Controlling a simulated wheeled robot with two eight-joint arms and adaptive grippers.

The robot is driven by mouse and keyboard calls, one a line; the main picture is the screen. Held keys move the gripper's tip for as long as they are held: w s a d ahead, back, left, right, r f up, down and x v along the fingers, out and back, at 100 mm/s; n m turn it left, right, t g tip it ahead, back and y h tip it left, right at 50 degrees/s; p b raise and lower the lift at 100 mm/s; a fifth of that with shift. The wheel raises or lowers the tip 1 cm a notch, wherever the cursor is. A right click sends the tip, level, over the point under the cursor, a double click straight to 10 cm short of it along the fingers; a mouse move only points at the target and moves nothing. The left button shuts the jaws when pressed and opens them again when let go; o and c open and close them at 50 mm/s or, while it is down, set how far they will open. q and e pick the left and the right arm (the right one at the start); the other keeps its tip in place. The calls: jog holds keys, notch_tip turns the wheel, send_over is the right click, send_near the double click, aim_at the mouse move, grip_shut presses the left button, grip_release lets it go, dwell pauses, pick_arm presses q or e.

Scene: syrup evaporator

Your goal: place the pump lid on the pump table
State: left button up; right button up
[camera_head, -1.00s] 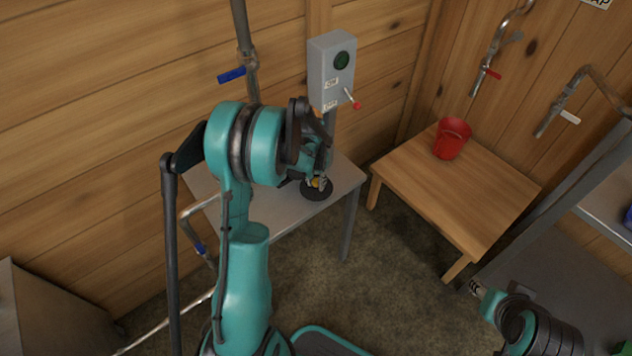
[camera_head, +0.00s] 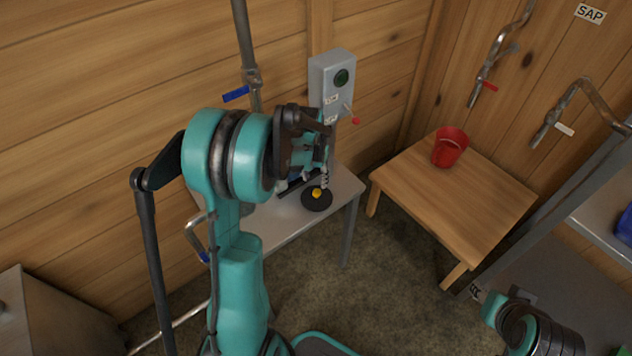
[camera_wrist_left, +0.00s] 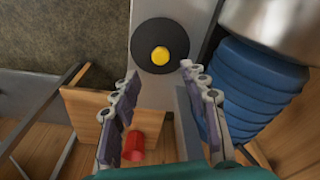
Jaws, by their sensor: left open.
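The pump lid, a round black disc with a yellow knob (camera_head: 317,198), lies flat near the right end of the grey pump table (camera_head: 280,228). It also shows whole in the left wrist view (camera_wrist_left: 148,57), on the grey tabletop (camera_wrist_left: 152,8). My left gripper (camera_head: 325,180) is above the lid, clear of it. In the left wrist view its two fingers (camera_wrist_left: 158,78) are spread and empty, with the yellow knob ahead of the gap between them. My right arm shows at the lower right; its gripper is too small and partly hidden to read.
A grey control box (camera_head: 333,80) with a red-tipped lever stands behind the pump table, near my left gripper. A wooden table (camera_head: 455,200) with a red bucket (camera_head: 449,148) is to the right. A blue-handled pipe (camera_head: 240,92) is on the wall.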

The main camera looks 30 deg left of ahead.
pick_arm(q)
jog(key=s+d+r+t, duration=0.1)
jog(key=s+d+r, duration=0.3)
jog(key=r, duration=0.3)
jog(key=s+d+r+t, duration=0.1)
jog(key=s+d+r, duration=0.3)
jog(key=r, duration=0.2)
jog(key=s+d+r+t, duration=0.2)
jog(key=s+d+t, duration=0.1)
jog(key=s+d, duration=0.4)
jog(key=shift+s+t+p, duration=0.35)
jog(key=shift+s+t, duration=0.05)
jog(key=shift+s, duration=1.4)
